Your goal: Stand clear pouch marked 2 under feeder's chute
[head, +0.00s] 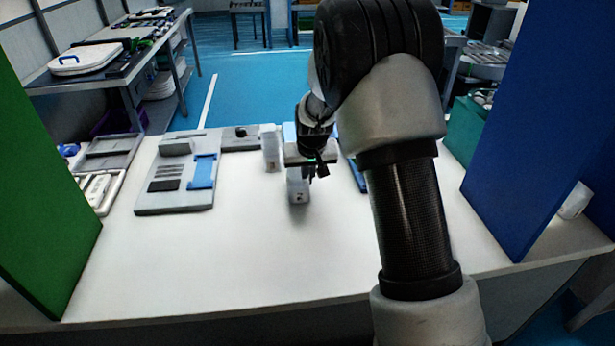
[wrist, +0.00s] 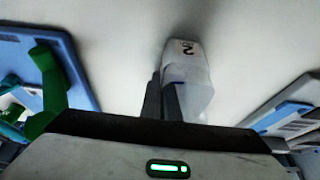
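The pouch marked 2 (head: 299,190) is a whitish, translucent packet, upright at the middle of the white table in the head view. In the wrist view the pouch (wrist: 187,72) shows its dark 2 upside down. My gripper (head: 308,166) is directly above it, pointing down. In the wrist view its dark fingers (wrist: 163,98) are close together with the pouch's left edge between them, and most of the pouch sticks out to the right. I cannot tell whether the pouch's base touches the table. I cannot make out the feeder's chute for certain.
A second whitish packet (head: 270,148) stands just behind and left. A grey board with a blue piece (head: 202,172) lies left of it. A green panel (head: 38,190) and a blue panel (head: 545,130) flank the table (head: 200,265), whose front is clear. A green part (wrist: 48,90) shows in the wrist view.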

